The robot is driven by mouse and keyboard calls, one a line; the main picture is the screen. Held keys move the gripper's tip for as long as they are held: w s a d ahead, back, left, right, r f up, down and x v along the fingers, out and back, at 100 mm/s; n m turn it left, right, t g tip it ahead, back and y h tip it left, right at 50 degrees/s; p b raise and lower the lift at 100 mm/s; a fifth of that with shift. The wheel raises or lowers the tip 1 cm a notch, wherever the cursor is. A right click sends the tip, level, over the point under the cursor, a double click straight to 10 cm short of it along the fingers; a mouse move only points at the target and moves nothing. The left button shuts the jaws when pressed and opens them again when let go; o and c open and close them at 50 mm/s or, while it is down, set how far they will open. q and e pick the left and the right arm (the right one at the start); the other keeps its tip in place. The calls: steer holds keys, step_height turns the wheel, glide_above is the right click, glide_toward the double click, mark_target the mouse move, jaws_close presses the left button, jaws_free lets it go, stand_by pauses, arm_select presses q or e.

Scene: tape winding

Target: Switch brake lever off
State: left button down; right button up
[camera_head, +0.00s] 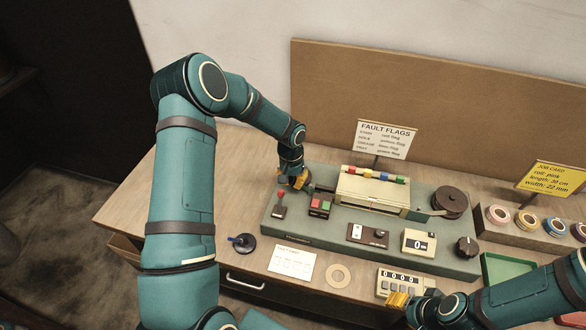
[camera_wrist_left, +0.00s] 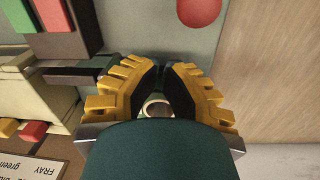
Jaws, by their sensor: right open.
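A lever with a red knob (camera_head: 280,197) stands near the left end of the grey-green machine base (camera_head: 385,232); I read no label on it. In the left wrist view its round red knob (camera_wrist_left: 199,12) shows at the top edge. My left gripper (camera_head: 293,182) is just behind the lever, pointing down over the base's back left corner, apart from the knob. In the left wrist view its yellow-ridged fingers (camera_wrist_left: 161,72) are together, with nothing visible between them. My right gripper (camera_head: 398,300) is open at the front, by the counter box (camera_head: 400,280).
Red and green buttons (camera_head: 320,206) sit right of the lever. A dark bar (camera_wrist_left: 70,76) lies beside the left fingers. Tape rolls (camera_head: 526,220) and a green tray (camera_head: 507,268) are at right.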

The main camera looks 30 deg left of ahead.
mark_target(280, 201)
arm_select(q)
steer(key=shift+s+r, duration=0.4)
steer(key=shift+s, duration=0.4)
steer(key=shift+s+r, duration=0.4)
steer(key=shift+s, duration=0.35)
